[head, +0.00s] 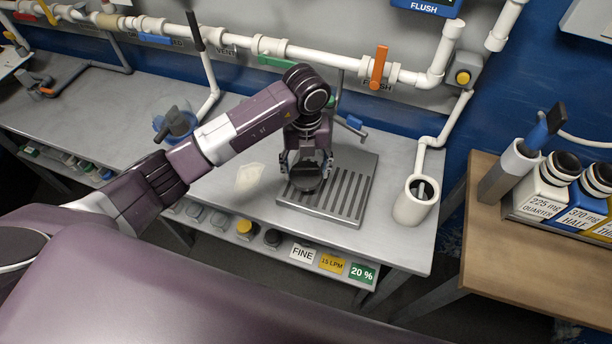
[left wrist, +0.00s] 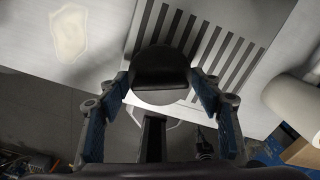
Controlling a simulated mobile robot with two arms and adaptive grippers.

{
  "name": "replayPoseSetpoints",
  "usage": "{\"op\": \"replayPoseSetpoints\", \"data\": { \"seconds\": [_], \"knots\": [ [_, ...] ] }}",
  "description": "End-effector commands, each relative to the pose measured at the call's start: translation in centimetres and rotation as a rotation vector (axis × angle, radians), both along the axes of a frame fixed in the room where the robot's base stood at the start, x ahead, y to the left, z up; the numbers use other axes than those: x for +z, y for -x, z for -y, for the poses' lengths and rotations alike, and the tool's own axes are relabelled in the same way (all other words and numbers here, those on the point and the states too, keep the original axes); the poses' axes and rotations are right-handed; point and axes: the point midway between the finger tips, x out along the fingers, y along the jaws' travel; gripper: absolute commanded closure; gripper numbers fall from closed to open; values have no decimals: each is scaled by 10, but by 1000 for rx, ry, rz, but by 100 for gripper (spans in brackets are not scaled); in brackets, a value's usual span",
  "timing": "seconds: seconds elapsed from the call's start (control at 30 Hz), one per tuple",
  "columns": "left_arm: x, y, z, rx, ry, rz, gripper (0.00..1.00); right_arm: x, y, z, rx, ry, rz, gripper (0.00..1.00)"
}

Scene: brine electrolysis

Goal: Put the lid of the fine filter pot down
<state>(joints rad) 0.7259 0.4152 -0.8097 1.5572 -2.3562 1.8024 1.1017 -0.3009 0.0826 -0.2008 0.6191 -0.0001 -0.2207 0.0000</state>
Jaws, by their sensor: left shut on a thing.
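My left gripper (head: 306,163) is low over the left part of the slotted metal drain plate (head: 362,165). It is shut on a dark round lid (head: 304,183) with a black block-like handle. In the left wrist view the lid (left wrist: 158,97) sits between the blue-padded fingers, with the plate's slots behind it. I cannot tell whether the lid touches the plate. A blue vessel with a grey handle (head: 175,124) stands further left on the bench; I cannot tell whether it is the fine filter pot. My right gripper is not in view.
A pale patch (head: 250,177) lies on the bench left of the plate. A white cup (head: 414,202) stands to its right. White pipes with an orange handle (head: 380,66) run along the back. A wooden table (head: 520,245) holding bottles is at the right.

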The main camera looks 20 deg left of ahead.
Motion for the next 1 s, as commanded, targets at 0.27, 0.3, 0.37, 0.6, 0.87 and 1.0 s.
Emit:
{"op": "replayPoseSetpoints", "data": {
  "seconds": [0.27,0.3,0.37,0.6,0.87,1.0],
  "knots": [
    [-37,1,0,0,0,-4,74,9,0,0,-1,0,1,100],
    [-40,1,1,-1,1,-2,74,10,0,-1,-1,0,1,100],
    [-43,1,0,-1,0,-1,74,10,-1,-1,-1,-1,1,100],
    [-44,1,0,-1,0,-1,74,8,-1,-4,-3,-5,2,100],
    [-46,1,0,-1,0,-1,25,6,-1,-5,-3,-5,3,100],
    [-46,1,0,-1,0,-1,23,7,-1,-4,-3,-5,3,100]
  ]
}}
